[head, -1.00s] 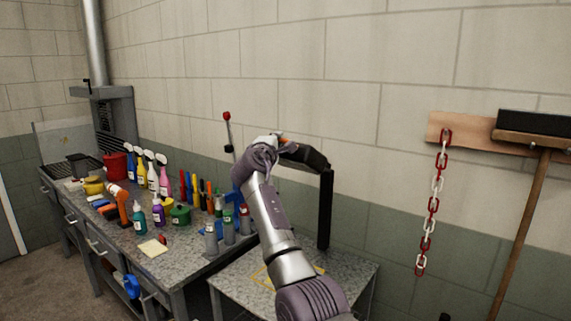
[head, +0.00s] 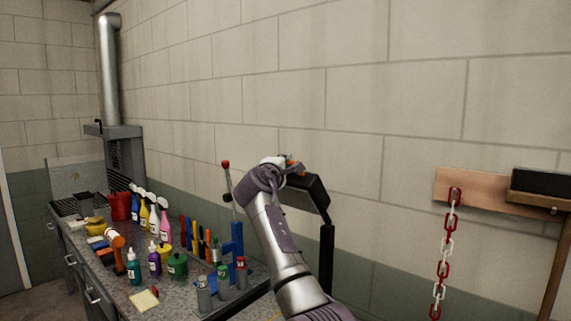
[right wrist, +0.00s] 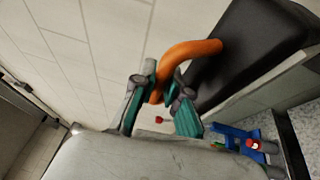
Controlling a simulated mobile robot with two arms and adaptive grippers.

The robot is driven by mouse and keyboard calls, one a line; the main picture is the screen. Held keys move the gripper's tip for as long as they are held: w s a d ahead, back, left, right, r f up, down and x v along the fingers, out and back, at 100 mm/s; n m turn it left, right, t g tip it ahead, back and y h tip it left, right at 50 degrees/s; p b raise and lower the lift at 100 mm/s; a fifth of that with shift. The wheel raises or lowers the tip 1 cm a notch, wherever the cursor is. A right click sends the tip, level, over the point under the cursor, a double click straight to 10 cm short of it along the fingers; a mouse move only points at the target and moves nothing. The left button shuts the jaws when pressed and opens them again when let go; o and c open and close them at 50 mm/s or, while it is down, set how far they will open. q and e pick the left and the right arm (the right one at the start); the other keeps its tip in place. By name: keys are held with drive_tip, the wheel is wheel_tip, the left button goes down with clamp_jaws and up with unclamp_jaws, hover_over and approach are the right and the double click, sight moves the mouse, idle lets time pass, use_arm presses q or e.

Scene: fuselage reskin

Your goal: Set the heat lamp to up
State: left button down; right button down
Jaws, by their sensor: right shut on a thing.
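The heat lamp has a black head (head: 308,192) on a black upright post (head: 327,258). The head slopes up from the post toward the left. My right gripper (head: 284,164) is at the raised end of the head, and a bit of the orange handle (head: 294,167) shows beside it. In the right wrist view, the curved orange handle (right wrist: 195,48) joins the dark lamp head (right wrist: 245,50), and my right gripper's teal-padded fingers (right wrist: 160,105) are closed around the handle's free end. My left gripper is not in view.
A grey workbench (head: 165,300) on the left holds bottles, cans and tools. A blue press (head: 237,245) with a red-knobbed lever (head: 226,165) stands close left of my arm. A block wall (head: 400,120) is behind; a red-white chain (head: 446,255) hangs at right.

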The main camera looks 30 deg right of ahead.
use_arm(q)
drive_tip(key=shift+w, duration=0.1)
use_arm(e)
drive_tip(key=c, duration=1.2)
unclamp_jaws()
drive_tip(key=shift+d, duration=0.1)
drive_tip(key=shift+s+a, duration=0.1)
drive_tip(key=shift+a, duration=0.1)
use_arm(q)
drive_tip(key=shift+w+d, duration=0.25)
use_arm(e)
drive_tip(key=v, duration=1.1)
drive_tip(key=shift+s+a+f, duration=0.1)
drive_tip(key=shift+s, duration=0.1)
